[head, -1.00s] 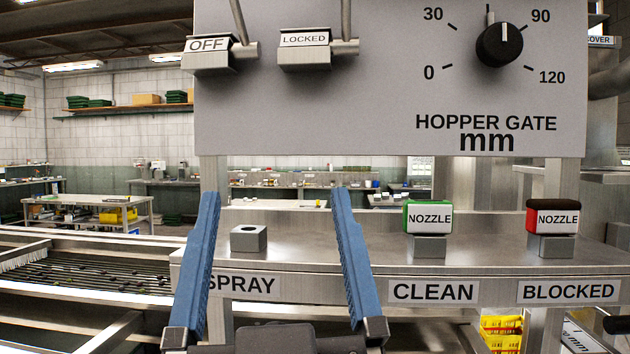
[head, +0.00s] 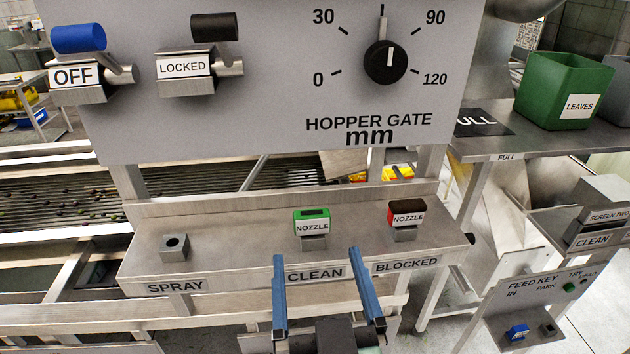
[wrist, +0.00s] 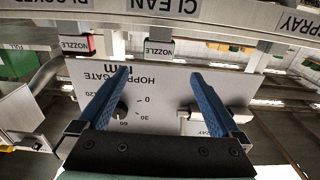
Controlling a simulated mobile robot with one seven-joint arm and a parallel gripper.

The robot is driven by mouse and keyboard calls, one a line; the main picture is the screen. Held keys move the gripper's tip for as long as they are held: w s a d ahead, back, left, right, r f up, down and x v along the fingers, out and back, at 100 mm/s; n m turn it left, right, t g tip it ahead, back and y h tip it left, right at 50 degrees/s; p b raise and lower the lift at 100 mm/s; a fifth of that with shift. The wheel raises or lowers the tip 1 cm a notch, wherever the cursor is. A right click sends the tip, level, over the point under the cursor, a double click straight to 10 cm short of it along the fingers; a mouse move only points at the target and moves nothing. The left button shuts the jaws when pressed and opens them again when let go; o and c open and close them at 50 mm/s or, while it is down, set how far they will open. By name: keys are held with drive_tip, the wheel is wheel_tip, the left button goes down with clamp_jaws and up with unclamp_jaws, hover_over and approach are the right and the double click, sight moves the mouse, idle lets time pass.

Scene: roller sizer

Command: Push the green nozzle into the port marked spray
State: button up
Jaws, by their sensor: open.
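The green nozzle (head: 312,222) sits on the grey block at CLEAN on the metal shelf. It also shows in the wrist view (wrist: 159,47), upside down. The SPRAY port (head: 174,247) is a grey block with a dark hole at the shelf's left end, with nothing in it. A red nozzle (head: 407,215) sits on the block at BLOCKED. My gripper (head: 317,262) has its blue fingers apart with nothing between them. In the head view it shows in front of the shelf edge, below the green nozzle. In the wrist view the green nozzle is beyond the fingertips.
A grey panel (head: 270,110) with OFF and LOCKED levers and a hopper gate dial (head: 386,62) hangs above the shelf (head: 245,235). A green LEAVES bin (head: 563,90) stands at the right. A feed key panel (head: 535,305) is at lower right. The shelf between SPRAY and CLEAN is bare.

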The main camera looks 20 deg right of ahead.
sight(313, 220)
drive_tip(key=b, duration=0.2)
drive_tip(key=w+b, duration=0.1)
drive_tip(key=b, duration=0.1)
drive_tip(key=w+b, duration=0.1)
drive_tip(key=b, duration=0.1)
drive_tip(key=shift+w+d+f+b, duration=0.1)
drive_tip(key=shift+d+f+b, duration=0.2)
drive_tip(key=shift+d+b, duration=0.1)
drive_tip(key=p+x, duration=0.1)
drive_tip(key=x, duration=0.1)
drive_tip(key=p+x, duration=0.1)
drive_tip(key=x, duration=0.1)
drive_tip(key=p+x, duration=0.1)
drive_tip(key=x, duration=0.1)
drive_tip(key=shift+r, duration=0.4)
drive_tip(key=p+x, duration=0.2)
drive_tip(key=x, duration=0.1)
drive_tip(key=shift+w+d, duration=0.1)
drive_tip(key=shift+w, duration=0.1)
drive_tip(key=shift+w+d+f, duration=0.15)
drive_tip(key=shift+w, duration=0.35)
drive_tip(key=c, duration=1.4)
wheel_tip(313, 220, up, 10)
drive_tip(key=shift+r+b, duration=0.1)
drive_tip(key=shift+b, duration=0.8)
